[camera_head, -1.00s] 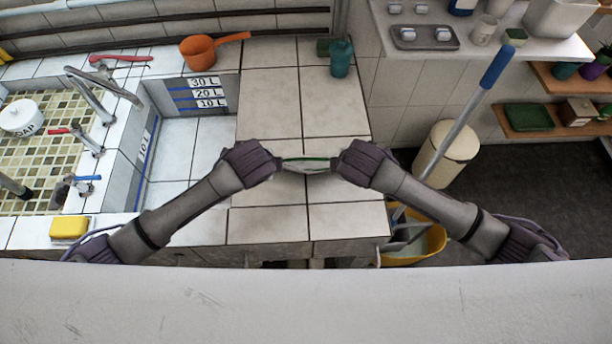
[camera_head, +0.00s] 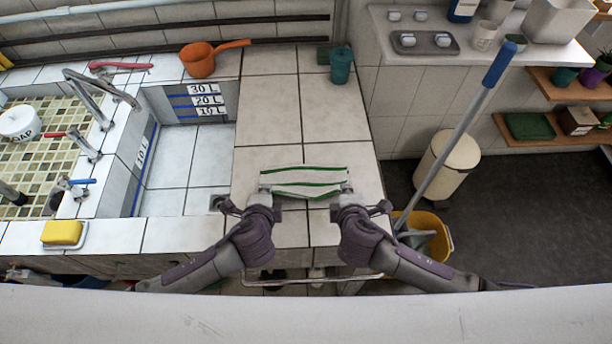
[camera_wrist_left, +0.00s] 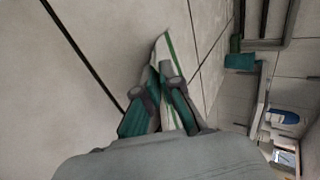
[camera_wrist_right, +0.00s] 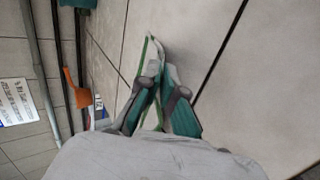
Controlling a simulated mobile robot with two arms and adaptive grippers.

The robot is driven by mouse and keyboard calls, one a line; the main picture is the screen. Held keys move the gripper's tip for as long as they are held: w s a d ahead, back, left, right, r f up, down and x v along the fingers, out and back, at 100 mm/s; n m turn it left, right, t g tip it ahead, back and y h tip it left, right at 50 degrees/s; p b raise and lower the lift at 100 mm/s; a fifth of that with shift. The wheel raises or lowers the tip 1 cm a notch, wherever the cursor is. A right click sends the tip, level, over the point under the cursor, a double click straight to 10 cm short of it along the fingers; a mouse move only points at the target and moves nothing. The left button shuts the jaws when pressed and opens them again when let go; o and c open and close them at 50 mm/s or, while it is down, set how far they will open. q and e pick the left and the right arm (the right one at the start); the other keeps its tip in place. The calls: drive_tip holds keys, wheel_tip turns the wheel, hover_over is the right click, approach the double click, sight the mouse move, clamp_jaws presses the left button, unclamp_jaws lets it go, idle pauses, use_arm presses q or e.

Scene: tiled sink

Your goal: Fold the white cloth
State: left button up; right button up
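The white cloth (camera_head: 304,181) with green stripes is a wide, narrow band over the tiled counter, stretched between my grippers. I cannot tell how much of it touches the tiles. My left gripper (camera_head: 264,190) is shut on its left end, and my right gripper (camera_head: 346,188) is shut on its right end. In the left wrist view the cloth (camera_wrist_left: 169,48) shows between and beyond the closed fingers (camera_wrist_left: 161,78). In the right wrist view the cloth (camera_wrist_right: 151,58) likewise sits at the closed fingers (camera_wrist_right: 160,75). The fingers hide the gripped ends.
The counter (camera_head: 290,115) behind the cloth is clear up to a teal cup (camera_head: 341,65) and an orange dipper (camera_head: 199,60). The sink basin (camera_head: 185,165) lies left. A yellow bucket (camera_head: 441,240) with a blue-handled mop (camera_head: 455,135) stands right of the counter edge.

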use_arm(q)
drive_tip(key=o, duration=0.8)
drive_tip(key=shift+w, duration=0.1)
drive_tip(key=shift+c, duration=0.2)
use_arm(e)
drive_tip(key=o, duration=0.8)
drive_tip(key=shift+w, duration=0.1)
use_arm(q)
drive_tip(key=s+r, duration=0.6)
drive_tip(key=r, duration=0.3)
use_arm(e)
drive_tip(key=s+r, duration=0.2)
drive_tip(key=r, duration=0.1)
drive_tip(key=s+r, duration=0.2)
drive_tip(key=r, duration=0.1)
drive_tip(key=s+r, duration=0.2)
drive_tip(key=r, duration=0.1)
use_arm(q)
drive_tip(key=shift+s, duration=0.1)
use_arm(e)
drive_tip(key=shift+s, duration=0.1)
